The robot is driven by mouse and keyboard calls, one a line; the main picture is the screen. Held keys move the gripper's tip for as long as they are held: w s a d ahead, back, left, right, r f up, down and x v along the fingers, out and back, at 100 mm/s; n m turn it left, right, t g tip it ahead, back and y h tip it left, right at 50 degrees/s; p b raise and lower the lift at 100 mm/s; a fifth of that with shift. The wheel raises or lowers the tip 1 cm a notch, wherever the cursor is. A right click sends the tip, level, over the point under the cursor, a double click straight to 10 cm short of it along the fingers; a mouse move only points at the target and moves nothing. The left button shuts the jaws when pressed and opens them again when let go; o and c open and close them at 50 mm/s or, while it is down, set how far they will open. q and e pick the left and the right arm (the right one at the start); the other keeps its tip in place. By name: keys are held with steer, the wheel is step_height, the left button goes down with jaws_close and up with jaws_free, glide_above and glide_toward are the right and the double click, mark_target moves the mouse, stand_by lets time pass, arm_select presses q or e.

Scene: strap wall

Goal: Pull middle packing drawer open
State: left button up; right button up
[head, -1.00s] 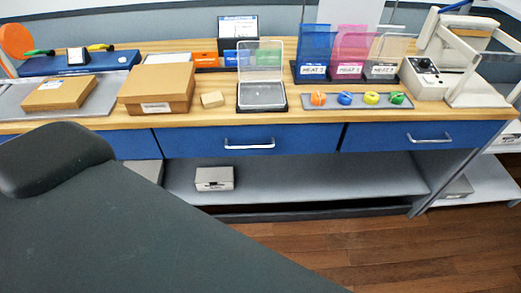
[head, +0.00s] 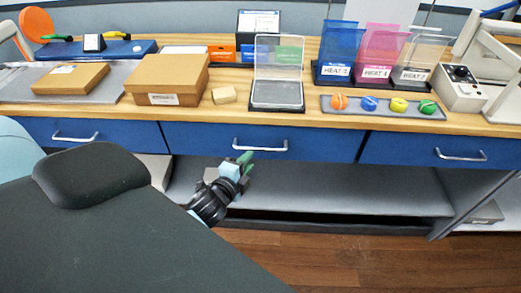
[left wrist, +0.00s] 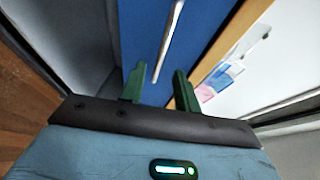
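The middle packing drawer (head: 310,142) is a blue front under the wooden bench top, and it looks closed. Its silver bar handle (head: 260,147) runs level across the front. My left gripper (head: 244,160), with green fingers, is just below the handle's left part in the head view. In the left wrist view the left gripper (left wrist: 161,72) is open, its fingers apart. The handle (left wrist: 172,38) shows ahead, its near end lined up with the gap between the fingers. I cannot tell whether it is between them or still beyond. My right gripper is not in view.
Blue drawers with silver handles flank it at left (head: 75,135) and right (head: 460,155). A grey shelf (head: 340,190) lies below. The bench top holds a cardboard box (head: 165,80), a clear-lidded case (head: 277,93) and a tray of coloured rolls (head: 385,114).

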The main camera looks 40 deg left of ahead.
mark_target(259, 148)
arm_select(q)
steer(key=shift+x, duration=3.95)
steer(key=shift+r, duration=0.1)
jaws_close()
